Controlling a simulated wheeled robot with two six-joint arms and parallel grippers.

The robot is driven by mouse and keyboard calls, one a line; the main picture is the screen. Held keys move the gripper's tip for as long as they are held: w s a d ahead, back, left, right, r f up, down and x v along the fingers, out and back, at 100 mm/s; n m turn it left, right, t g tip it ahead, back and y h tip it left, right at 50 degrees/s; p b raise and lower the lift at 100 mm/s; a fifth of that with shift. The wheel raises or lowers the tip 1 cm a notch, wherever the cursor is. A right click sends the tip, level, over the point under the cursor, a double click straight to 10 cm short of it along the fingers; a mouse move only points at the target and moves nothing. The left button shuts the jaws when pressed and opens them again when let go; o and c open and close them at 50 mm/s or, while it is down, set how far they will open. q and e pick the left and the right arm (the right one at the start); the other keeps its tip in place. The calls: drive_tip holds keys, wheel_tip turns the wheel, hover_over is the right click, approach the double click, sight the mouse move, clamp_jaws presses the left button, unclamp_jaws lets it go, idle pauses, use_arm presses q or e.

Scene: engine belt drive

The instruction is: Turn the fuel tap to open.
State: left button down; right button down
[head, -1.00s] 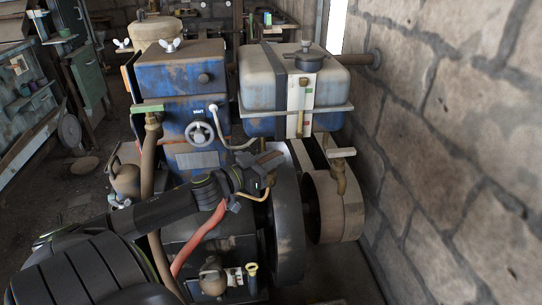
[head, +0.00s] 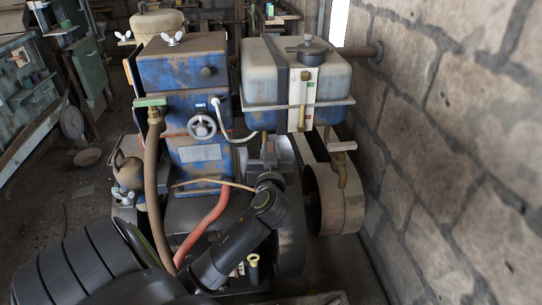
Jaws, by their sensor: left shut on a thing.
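The fuel tank (head: 285,75), a pale and blue box with a black cap, stands at the right of the engine. My left gripper (head: 268,153) points up under the tank's lower left corner. It is shut on a small part there, which looks like the fuel tap. The jaws and wrist hide most of that part, so I cannot tell how its handle stands. My right gripper is not in view.
A tap with a pale label (head: 342,147) hangs right of the gripper, and one with a green label (head: 150,102) is at the left. A handwheel (head: 202,127), a red hose (head: 203,226) and a flywheel are close to my arm. A stone wall (head: 450,130) bounds the right.

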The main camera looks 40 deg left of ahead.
use_arm(q)
drive_tip(key=shift+n+g+y+b, duration=0.5)
drive_tip(key=shift+n+g+y, duration=0.3)
drive_tip(key=shift+g+y, duration=0.1)
drive_tip(key=c, duration=1.3)
unclamp_jaws()
drive_tip(key=shift+b+v, duration=1.45)
drive_tip(key=shift+v, duration=2.3)
